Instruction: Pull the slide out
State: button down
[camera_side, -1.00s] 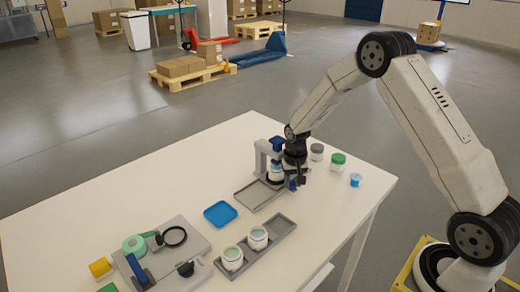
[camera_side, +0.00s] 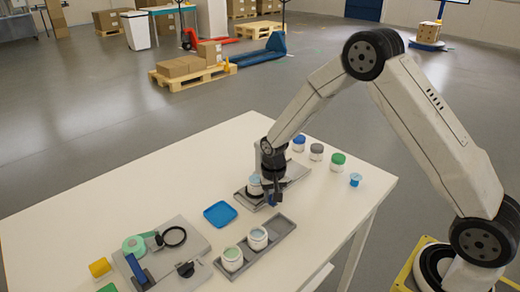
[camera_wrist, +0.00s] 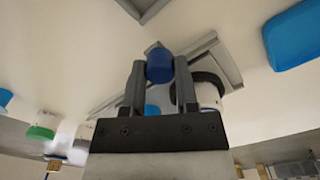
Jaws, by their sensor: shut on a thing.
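The slide's blue handle (camera_side: 271,201) sits between the fingers of my gripper (camera_side: 274,192). The wrist view shows the blue handle (camera_wrist: 160,66) clamped between both fingertips of my gripper (camera_wrist: 160,80). A white jar with a pale blue top (camera_side: 254,186) stands upright on the slide beside my gripper, over the grey track (camera_side: 241,196). Part of the jar (camera_wrist: 208,95) shows behind the right finger in the wrist view. The grey filling stand (camera_side: 258,158) is mostly hidden by my wrist.
A blue tray (camera_side: 220,214) lies left of the track. A grey tray (camera_side: 284,224) with two open jars is in front. Blue-lidded (camera_side: 299,143), grey-lidded (camera_side: 316,152) and green-lidded (camera_side: 337,161) jars and a blue cup (camera_side: 355,180) stand to the right. A grey fixture (camera_side: 195,243) is at front left.

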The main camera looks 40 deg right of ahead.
jog(key=shift+a, duration=0.3)
jog(key=c, duration=0.5)
grip_release()
jog(key=shift+o, duration=0.7)
jog(key=shift+d+r, duration=0.1)
jog(key=shift+r, duration=3.85)
jog(key=shift+s, duration=0.15)
jog(key=s+a+r+n+t, duration=0.1)
jog(key=s+r+n, duration=0.1)
jog(key=s, duration=0.6)
jog(key=s+a+r+n+t, duration=0.1)
jog(key=s+n, duration=0.3)
jog(key=s, duration=0.5)
jog(key=shift+s+r+n+t, duration=0.3)
jog(key=shift+r+n, duration=0.1)
jog(key=shift+r, duration=0.05)
